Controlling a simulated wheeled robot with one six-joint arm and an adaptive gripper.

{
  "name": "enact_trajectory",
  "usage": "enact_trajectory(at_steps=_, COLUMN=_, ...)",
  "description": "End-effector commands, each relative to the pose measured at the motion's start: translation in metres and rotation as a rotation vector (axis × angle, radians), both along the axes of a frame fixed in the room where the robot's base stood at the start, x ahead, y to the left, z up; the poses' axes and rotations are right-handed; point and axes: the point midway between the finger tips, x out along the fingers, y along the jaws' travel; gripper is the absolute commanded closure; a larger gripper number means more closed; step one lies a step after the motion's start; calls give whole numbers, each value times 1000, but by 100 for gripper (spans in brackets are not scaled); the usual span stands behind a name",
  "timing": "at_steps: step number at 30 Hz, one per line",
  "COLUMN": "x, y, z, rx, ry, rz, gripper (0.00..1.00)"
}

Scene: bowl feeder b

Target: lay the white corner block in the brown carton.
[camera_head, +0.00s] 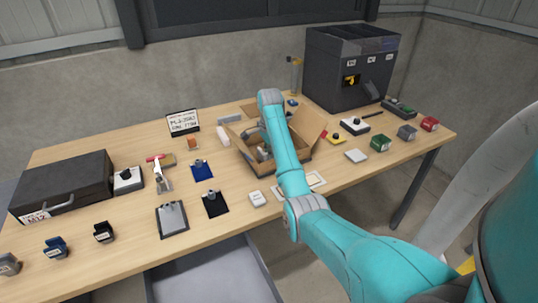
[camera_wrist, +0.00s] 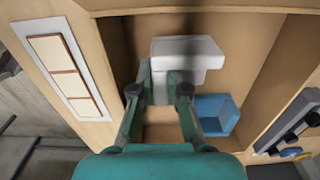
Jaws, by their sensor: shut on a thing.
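The white corner block (camera_wrist: 190,55) is held at the fingertips of my gripper (camera_wrist: 164,88) in the wrist view. It is inside the outline of the brown carton (camera_wrist: 260,45), but I cannot tell if it touches the floor. The gripper is shut on it. A blue corner block (camera_wrist: 216,113) lies in the carton, right of the fingers. In the head view the open carton (camera_head: 309,128) stands at the table's middle. My arm reaches over it and hides part of it.
A framed white panel (camera_wrist: 65,70) lies beside the carton. A black bin unit (camera_head: 340,75) stands at the back right. A dark case (camera_head: 62,183) is at the left. Clipboards and several small blocks are spread on the table (camera_head: 120,262).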

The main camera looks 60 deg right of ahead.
Motion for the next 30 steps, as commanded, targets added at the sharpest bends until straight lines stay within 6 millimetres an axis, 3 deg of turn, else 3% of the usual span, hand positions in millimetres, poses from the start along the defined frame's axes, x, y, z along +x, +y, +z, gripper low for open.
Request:
enact_trajectory(at_steps=3, x=-2, y=4, z=-13, rx=1, ry=1, rz=-3, gripper=100)
enact_trajectory(at_steps=14, x=-2, y=4, z=-17, rx=1, ry=1, rz=-3, gripper=100)
enact_trajectory(at_steps=15, x=-2, y=3, z=-16, rx=0, ry=0, rz=-3, gripper=79)
enact_trajectory(at_steps=16, x=-2, y=3, z=-16, rx=0, ry=0, rz=-3, gripper=76)
enact_trajectory(at_steps=26, x=-2, y=3, z=-14, rx=0, ry=0, rz=-3, gripper=76)
enact_trajectory(at_steps=30, x=0, y=0, z=-2, rx=0, ry=0, rz=0, gripper=76)
